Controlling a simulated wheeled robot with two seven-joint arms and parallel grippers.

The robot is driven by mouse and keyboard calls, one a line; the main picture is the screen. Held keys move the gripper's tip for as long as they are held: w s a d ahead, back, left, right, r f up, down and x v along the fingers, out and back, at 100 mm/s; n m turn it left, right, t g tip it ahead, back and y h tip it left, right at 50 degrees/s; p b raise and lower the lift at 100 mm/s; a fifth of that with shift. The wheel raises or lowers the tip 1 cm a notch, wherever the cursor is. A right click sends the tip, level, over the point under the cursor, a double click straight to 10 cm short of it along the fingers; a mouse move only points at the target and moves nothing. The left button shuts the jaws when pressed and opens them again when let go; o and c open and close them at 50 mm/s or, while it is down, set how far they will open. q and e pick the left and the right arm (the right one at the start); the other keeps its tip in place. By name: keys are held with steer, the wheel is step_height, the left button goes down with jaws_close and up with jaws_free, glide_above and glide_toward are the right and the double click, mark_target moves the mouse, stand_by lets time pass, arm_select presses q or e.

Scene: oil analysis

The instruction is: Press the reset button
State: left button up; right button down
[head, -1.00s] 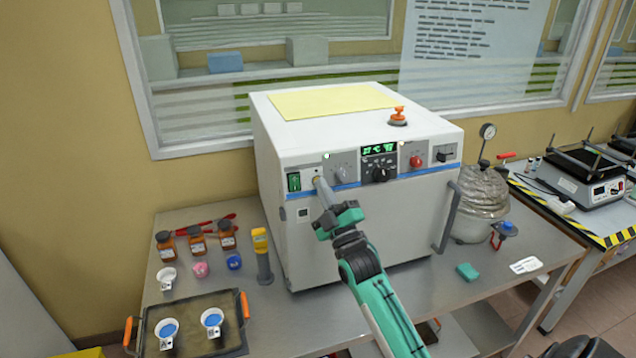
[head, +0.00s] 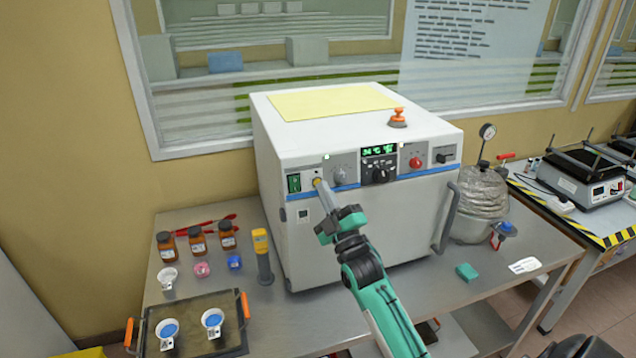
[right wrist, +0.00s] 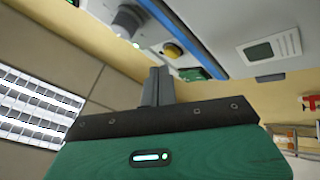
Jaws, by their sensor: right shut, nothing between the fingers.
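A white oven-like machine (head: 370,215) stands on the steel table, with a control strip along its upper front. A small round yellow button (head: 317,182) sits on the left of that strip, right of a green switch (head: 294,182); no label on it is readable. It also shows in the right wrist view (right wrist: 172,50). My right gripper (head: 323,189) is shut and empty, its fingertips close to the button at its lower right. In the right wrist view the fingertips (right wrist: 159,72) appear just short of the button; contact cannot be told. My left gripper is not in view.
The strip also has a dark knob (head: 380,173), a red knob (head: 416,162) and a lit display (head: 380,151). Brown bottles (head: 197,240) and a yellow-topped tester (head: 262,255) stand to the left. A tray (head: 200,300) with small cups lies at front left.

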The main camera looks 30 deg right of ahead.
steer(key=s, duration=0.1)
steer(key=s+p, duration=0.1)
steer(key=s, duration=0.1)
steer(key=s+a+r+p, duration=0.1)
steer(key=shift+s+a, duration=0.1)
steer(key=shift+s, duration=0.3)
stand_by(0.7)
